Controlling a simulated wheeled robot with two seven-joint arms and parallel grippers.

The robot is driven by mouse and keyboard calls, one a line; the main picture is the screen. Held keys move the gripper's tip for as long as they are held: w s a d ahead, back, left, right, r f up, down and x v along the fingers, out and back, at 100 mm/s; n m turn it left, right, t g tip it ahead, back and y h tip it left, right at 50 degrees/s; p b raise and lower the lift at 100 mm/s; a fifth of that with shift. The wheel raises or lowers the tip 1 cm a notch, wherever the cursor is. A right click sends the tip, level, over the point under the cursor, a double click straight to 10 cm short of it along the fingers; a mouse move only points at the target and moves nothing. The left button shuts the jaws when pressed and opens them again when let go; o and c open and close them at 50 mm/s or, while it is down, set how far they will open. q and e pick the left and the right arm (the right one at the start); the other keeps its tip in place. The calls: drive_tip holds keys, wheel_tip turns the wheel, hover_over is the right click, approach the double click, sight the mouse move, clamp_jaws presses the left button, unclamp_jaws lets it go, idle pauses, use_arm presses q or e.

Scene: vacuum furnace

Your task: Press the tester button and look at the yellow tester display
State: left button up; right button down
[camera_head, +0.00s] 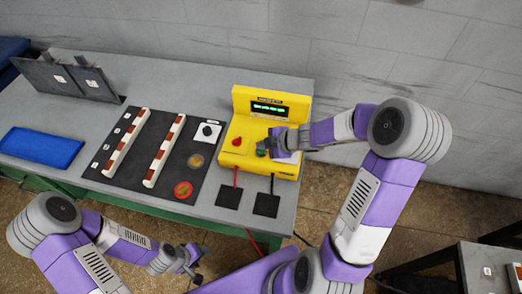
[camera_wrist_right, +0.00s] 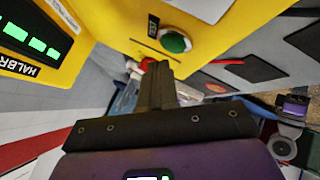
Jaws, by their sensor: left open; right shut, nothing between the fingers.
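The yellow tester (camera_head: 272,97) stands at the right end of the grey table. Its dark display (camera_head: 268,109) shows lit green characters, too small to read; the display also shows at the left of the right wrist view (camera_wrist_right: 30,38), partly cut off. The green button (camera_wrist_right: 175,42), beside a TEST label, is on the tester's yellow sloping face. My right gripper (camera_head: 280,147) is shut and empty, over the tester front close to the button. Its fingers (camera_wrist_right: 156,75) show just below the button in the wrist view; I cannot tell whether they touch it. My left gripper (camera_head: 192,262) is open and empty in front of the table.
A red knob (camera_head: 237,141) is on the tester's left side. Two black pads (camera_head: 229,195) with leads lie in front. A black mat (camera_head: 122,172) holds two striped bars and round pieces. A blue block (camera_head: 42,147) and dark upright plates (camera_head: 72,77) are at left.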

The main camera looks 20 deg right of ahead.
sight(263, 152)
drive_tip(key=shift+f, duration=0.15)
drive_tip(key=shift+f, duration=0.3)
drive_tip(key=shift+f+b, duration=0.4)
drive_tip(key=shift+b, duration=0.15)
idle(0.5)
drive_tip(key=shift+r, duration=0.15)
drive_tip(key=shift+r+p, duration=0.65)
drive_tip(key=shift+p, duration=0.3)
wheel_tip(263, 152, up, 5)
drive_tip(key=p, duration=0.5)
drive_tip(key=shift+r+p, duration=0.1)
drive_tip(key=shift+p, duration=0.2)
